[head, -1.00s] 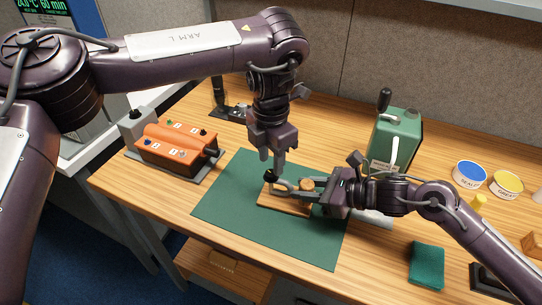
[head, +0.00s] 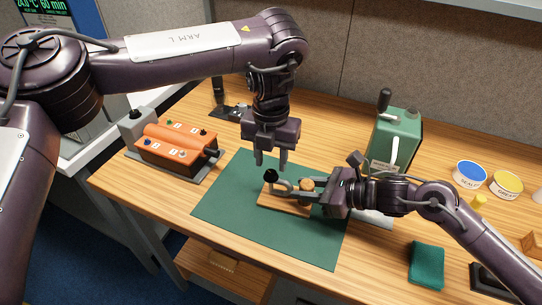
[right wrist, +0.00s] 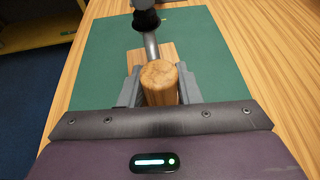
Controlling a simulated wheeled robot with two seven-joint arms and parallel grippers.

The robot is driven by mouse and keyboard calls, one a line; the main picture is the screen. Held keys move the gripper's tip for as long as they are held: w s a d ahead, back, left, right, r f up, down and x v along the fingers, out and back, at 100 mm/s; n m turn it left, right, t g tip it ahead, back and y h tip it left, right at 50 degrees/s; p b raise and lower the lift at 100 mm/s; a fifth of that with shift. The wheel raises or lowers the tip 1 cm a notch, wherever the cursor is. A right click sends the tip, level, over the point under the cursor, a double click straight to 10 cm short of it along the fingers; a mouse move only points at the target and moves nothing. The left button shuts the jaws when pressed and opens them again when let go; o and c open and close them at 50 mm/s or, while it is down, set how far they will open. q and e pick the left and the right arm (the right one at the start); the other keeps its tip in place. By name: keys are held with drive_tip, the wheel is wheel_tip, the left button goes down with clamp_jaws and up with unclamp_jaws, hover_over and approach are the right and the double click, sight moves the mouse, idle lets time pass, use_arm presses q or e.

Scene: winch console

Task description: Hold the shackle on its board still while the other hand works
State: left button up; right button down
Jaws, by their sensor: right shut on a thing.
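The grey metal shackle (head: 283,187) lies on its wooden board (head: 284,205) on the green mat, with a black knob (head: 270,175) at its left end. A round wooden post (head: 306,184) stands on the board. My right gripper (head: 312,190) is shut on this post; the right wrist view shows a finger on each side of the post (right wrist: 159,82), with the shackle (right wrist: 151,45) beyond it. My left gripper (head: 271,164) points down, open and empty, with its fingers apart just above the black knob. Part of the shackle is hidden by the post.
The green mat (head: 230,205) has free room left of and in front of the board. An orange box (head: 178,143) stands left, a green winch housing (head: 398,140) behind right. Blue and yellow tins (head: 470,174) and a teal cloth (head: 427,265) lie right.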

use_arm(q)
drive_tip(key=shift+f, duration=1.5)
clamp_jaws()
drive_tip(key=m, duration=0.5)
drive_tip(key=shift+m, duration=0.4)
drive_tip(key=m, duration=0.5)
drive_tip(key=shift+m, duration=0.4)
unclamp_jaws()
